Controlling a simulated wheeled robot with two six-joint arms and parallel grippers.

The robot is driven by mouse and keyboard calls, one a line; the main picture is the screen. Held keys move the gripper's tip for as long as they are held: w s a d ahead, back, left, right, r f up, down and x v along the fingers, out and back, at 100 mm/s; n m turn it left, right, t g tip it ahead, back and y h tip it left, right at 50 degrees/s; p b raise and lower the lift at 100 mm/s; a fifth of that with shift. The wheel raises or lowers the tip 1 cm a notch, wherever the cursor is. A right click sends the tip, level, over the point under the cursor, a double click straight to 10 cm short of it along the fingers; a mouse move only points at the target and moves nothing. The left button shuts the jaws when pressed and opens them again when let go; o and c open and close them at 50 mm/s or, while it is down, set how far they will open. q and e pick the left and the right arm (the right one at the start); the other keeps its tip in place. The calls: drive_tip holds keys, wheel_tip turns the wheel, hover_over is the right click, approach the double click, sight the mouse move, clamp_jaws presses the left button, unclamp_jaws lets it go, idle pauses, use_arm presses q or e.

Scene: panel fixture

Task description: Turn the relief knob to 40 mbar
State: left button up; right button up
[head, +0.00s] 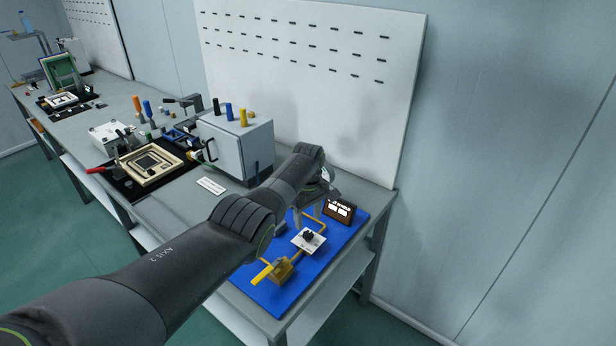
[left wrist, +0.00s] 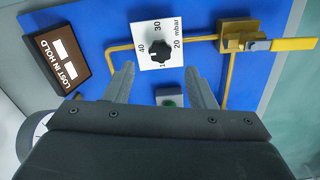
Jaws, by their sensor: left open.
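The black relief knob (head: 308,236) sits on a white dial plate (head: 313,246) on the blue panel. In the head view my arm hides most of this gripper. My right gripper is not in view.
Yellow pipe runs beside the plate to a brass valve with a yellow lever (left wrist: 290,44). A dark display reading LOST IN HOLD (left wrist: 60,60) stands on the other side. A small grey block with a green button (left wrist: 169,101) lies near the fingers. The blue panel (head: 345,232) lies on the bench.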

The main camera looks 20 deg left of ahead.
sight(308, 234)
use_arm(q)
wheel_tip(308, 234, up, 12)
drive_tip(key=shift+f+b, duration=0.15)
drive_tip(key=shift+b, duration=0.25)
idle(0.3)
